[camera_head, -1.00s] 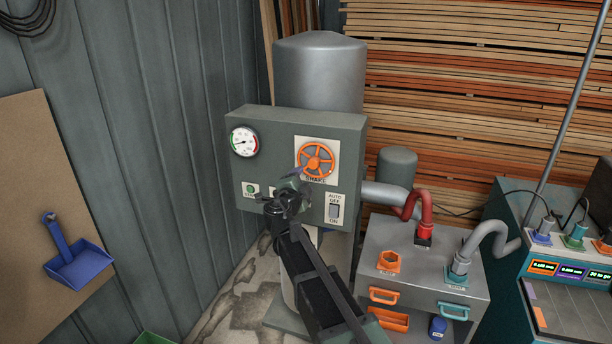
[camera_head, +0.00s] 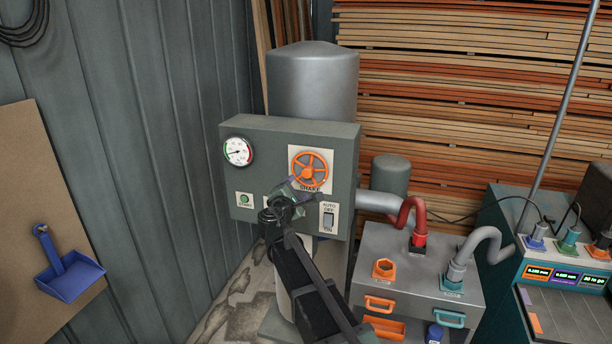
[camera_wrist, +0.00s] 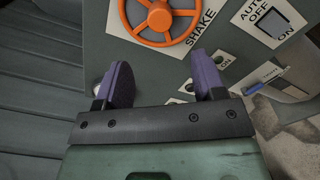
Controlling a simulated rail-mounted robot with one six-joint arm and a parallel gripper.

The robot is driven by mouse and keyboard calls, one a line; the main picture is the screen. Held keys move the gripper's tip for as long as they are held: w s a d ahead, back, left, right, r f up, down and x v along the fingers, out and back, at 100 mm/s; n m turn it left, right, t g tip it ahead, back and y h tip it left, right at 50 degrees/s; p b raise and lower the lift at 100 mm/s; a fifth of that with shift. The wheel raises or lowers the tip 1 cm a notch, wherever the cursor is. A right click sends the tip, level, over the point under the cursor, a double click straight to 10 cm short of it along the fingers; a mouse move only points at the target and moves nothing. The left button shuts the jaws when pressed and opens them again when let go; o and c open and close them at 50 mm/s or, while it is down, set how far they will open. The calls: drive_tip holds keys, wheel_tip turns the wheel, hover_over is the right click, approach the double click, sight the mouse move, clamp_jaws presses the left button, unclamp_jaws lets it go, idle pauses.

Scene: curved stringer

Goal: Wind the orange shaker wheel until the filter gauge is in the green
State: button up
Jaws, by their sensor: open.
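The orange shaker wheel (camera_head: 309,170) sits on a white plate marked SHAKE on the front of a grey-green control box (camera_head: 270,140). It also shows at the top of the wrist view (camera_wrist: 160,16). The round filter gauge (camera_head: 238,151) is at the box's upper left, with red and green bands; its needle is too small to read surely. My gripper (camera_head: 290,190) is just below the wheel in the head view. In the wrist view my gripper (camera_wrist: 160,82) is open, its two purple fingers apart and empty, with the wheel beyond the fingertips and not between them.
A green START button (camera_head: 244,200) and an AUTO/OFF/ON switch (camera_head: 328,219) are low on the box. A grey cabinet (camera_head: 410,262) with hoses stands to the right. A blue dustpan (camera_head: 70,275) hangs on a board at the left.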

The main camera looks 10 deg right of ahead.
sight(306, 174)
drive_tip(key=x, duration=1)
drive_tip(key=shift+w+d, duration=0.15)
drive_tip(key=shift+w, duration=0.25)
